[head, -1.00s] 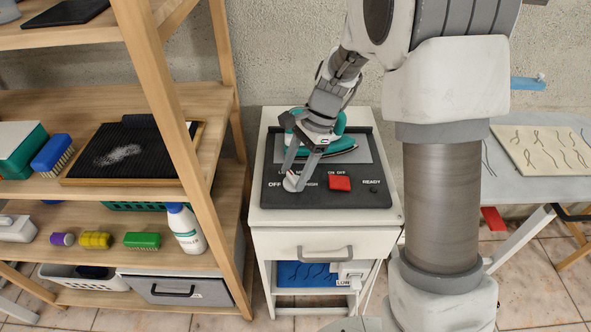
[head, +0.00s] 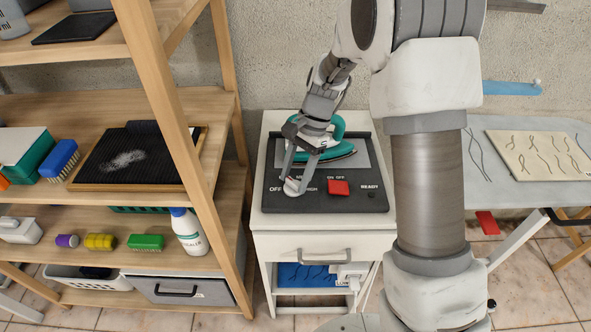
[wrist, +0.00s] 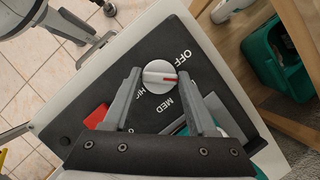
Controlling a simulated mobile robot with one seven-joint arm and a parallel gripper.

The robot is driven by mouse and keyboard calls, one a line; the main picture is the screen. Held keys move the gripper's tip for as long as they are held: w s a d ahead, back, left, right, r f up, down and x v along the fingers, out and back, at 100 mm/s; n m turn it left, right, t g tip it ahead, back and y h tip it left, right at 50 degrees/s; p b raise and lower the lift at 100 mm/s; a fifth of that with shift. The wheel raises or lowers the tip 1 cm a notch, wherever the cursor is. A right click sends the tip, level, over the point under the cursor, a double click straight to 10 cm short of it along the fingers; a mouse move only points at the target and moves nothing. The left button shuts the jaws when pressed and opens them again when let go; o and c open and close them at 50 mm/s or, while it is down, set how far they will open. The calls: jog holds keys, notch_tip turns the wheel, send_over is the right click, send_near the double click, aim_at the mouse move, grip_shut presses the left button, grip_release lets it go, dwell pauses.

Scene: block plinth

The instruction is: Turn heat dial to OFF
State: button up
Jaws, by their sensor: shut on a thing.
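The heat dial (wrist: 158,77) is a round white knob with a red mark, on a dark control panel (head: 350,202) on a white cabinet. In the head view the dial (head: 293,187) sits at the panel's left, beside the OFF label. My gripper (wrist: 162,75) is shut on the dial, one finger on each side; it also shows in the head view (head: 295,181). In the wrist view the red mark points right, toward the right finger, between the OFF and MED labels. The LOW label is not readable there.
A red ON/OFF switch (head: 338,188) lies right of the dial. A teal iron (head: 337,149) rests on the panel's plate behind my gripper. A wooden shelf (head: 165,120) with brushes and bottles stands close on the left. A grey table (head: 478,150) is at the right.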

jog(key=n+p, duration=0.1)
jog(key=n, duration=0.1)
jog(key=n+g+h+p, duration=0.1)
jog(key=n+p, duration=0.1)
jog(key=shift+w+a+r+n+h, duration=0.1)
jog(key=shift+a+r+n+h, duration=0.05)
jog(key=shift+n+h, duration=0.15)
jog(key=shift+n+h+p, duration=0.75)
jog(key=shift+n+h, duration=0.05)
jog(key=shift+n, duration=1.2)
jog(key=o, duration=1.4)
jog(key=shift+c, duration=0.2)
jog(key=p+v, duration=0.2)
jog(key=v, duration=1.5)
jog(key=shift+w, duration=0.3)
